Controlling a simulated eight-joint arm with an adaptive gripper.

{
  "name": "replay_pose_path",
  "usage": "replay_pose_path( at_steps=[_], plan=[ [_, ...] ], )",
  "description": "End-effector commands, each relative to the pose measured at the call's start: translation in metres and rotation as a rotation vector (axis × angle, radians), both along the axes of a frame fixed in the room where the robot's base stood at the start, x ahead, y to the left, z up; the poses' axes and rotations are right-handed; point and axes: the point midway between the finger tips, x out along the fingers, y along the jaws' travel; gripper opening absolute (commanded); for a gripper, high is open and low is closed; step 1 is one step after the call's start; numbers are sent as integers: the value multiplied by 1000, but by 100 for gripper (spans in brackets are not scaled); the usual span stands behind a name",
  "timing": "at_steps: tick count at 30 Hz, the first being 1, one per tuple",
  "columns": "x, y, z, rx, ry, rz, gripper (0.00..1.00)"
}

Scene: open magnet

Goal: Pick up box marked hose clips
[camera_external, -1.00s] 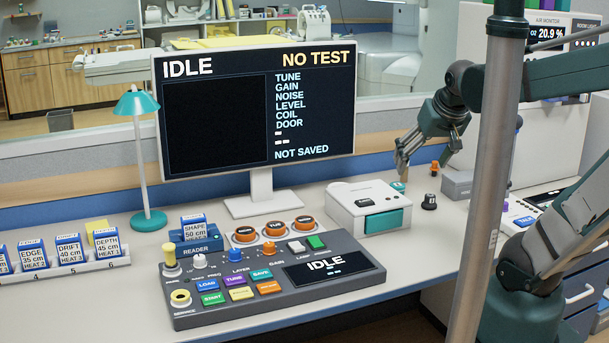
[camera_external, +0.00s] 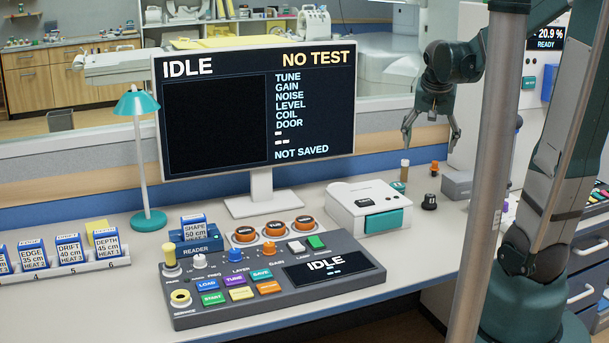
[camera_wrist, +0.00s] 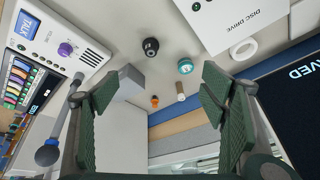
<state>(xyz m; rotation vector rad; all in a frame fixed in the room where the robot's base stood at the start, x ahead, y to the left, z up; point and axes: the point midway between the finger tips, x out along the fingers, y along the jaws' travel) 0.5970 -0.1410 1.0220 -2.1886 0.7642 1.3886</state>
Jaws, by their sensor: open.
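No box with a readable "hose clips" mark shows in either view. A plain grey box (camera_external: 457,184) stands at the right end of the bench against the wall, partly hidden by a pole. It also shows in the wrist view (camera_wrist: 131,82) beside the left finger; no writing can be read on it. My gripper (camera_external: 430,140) is open and empty, pointing down above the back of the bench, up and left of the grey box. In the wrist view my gripper (camera_wrist: 158,88) has its fingers spread wide with nothing between them touching.
Near the grey box stand a black knob (camera_external: 429,202), an orange-topped piece (camera_external: 434,169), a teal round piece (camera_wrist: 185,67) and a small brown-topped cylinder (camera_external: 405,170). The white disc drive (camera_external: 368,207), monitor (camera_external: 255,110) and console (camera_external: 270,275) lie left. A metal pole (camera_external: 495,170) crosses in front.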

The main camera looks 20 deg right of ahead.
Motion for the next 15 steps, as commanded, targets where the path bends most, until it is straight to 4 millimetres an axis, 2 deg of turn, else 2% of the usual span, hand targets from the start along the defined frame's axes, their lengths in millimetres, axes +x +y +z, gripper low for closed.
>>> replay_pose_path(
  at_steps=[15],
  plan=[
    [54,-70,-26,19,42,-291,72]
  ],
)
